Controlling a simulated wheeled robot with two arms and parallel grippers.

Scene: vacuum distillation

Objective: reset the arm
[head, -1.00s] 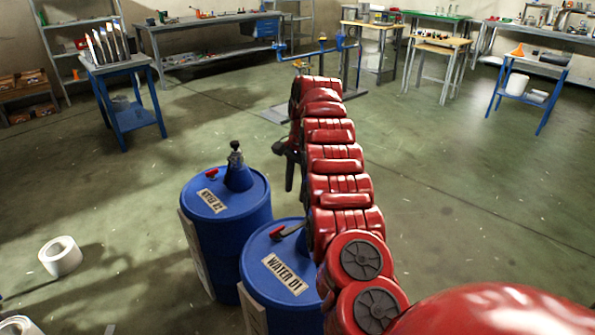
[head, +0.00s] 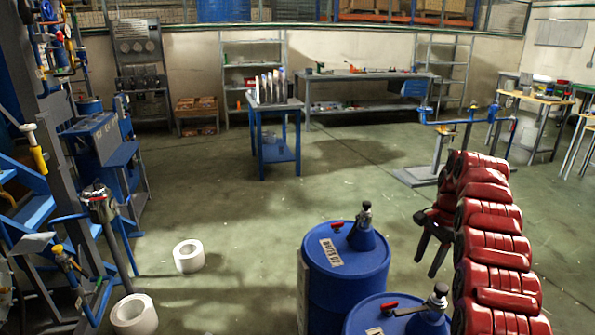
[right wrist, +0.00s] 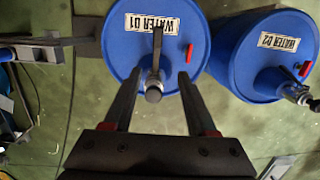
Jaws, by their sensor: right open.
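My right arm (head: 490,240) rises from the lower right of the head view. Its dark right gripper (head: 428,262) hangs to the right of two blue barrels and points down. In the right wrist view the two fingers (right wrist: 155,85) are apart with nothing gripped. The barrel labelled WATER 01 (right wrist: 190,65) lies beneath them, its upright fitting (right wrist: 153,85) showing between the fingers, apart from both. The barrel WATER 02 (right wrist: 235,70) is beside it to the right. In the head view the nearer barrel (head: 378,315) is cut off by the bottom edge. My left gripper is not in view.
The farther barrel (head: 345,275) carries a fitting with a black top (head: 364,220). Two white rings (head: 188,257) lie on the floor at left. Blue framed equipment (head: 100,140) fills the left edge. A blue table (head: 270,112) stands behind. The middle floor is open.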

